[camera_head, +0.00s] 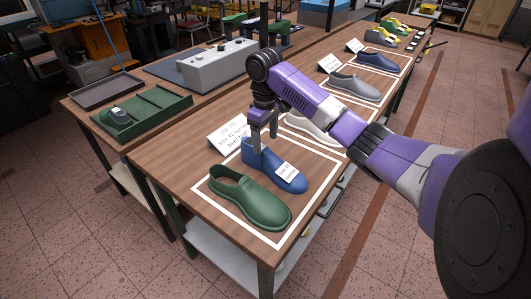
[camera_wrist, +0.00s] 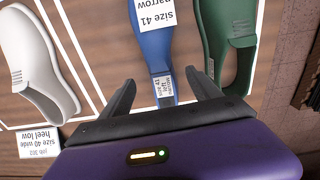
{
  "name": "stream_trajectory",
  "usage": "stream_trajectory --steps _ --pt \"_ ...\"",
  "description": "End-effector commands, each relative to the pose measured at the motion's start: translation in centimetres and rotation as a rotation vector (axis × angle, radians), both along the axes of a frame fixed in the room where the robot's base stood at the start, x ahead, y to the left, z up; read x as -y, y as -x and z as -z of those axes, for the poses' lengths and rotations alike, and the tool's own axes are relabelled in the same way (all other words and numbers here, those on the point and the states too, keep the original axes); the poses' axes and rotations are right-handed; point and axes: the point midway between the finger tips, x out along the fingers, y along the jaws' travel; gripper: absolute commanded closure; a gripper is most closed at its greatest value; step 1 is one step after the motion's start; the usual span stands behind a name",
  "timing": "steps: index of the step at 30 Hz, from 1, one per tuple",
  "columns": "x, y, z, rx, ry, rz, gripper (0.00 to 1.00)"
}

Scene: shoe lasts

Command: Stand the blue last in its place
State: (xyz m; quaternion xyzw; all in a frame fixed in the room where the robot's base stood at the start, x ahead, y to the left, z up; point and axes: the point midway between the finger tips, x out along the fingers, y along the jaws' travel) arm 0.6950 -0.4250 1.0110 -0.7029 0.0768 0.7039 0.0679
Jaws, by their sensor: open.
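The blue last (camera_head: 276,170) stands upright beside a green shoe (camera_head: 248,197) inside a white outline on the table. It carries a white label reading size 41 narrow, and a smaller tag shows at its heel end in the wrist view (camera_wrist: 152,48). My gripper (camera_head: 264,143) is over the heel end of the blue last. In the wrist view the open fingers (camera_wrist: 159,78) lie to either side of that end, with nothing clamped. I cannot tell how far the fingertips are above the last.
A white last (camera_head: 311,129) stands in the neighbouring outline, partly behind my arm. A card (camera_head: 229,137) stands behind the blue last. A grey last (camera_head: 354,86) and a dark blue one (camera_head: 379,61) are farther along. A green tray (camera_head: 142,114) is on the adjoining table.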

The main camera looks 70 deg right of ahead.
Motion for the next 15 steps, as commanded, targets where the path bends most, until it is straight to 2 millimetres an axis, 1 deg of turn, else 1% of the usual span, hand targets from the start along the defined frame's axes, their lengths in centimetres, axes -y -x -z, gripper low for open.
stream_trajectory --steps 3,6,9,15 --pt "0.0 -0.1 -1.6 0.003 0.002 0.0 0.28" --pt "0.0 -0.1 -2.3 0.001 0.0 -0.001 0.28" --pt "0.0 0.0 -2.7 0.001 -0.001 0.0 0.28" --pt "0.0 0.0 -2.8 0.0 -0.001 0.0 0.28"
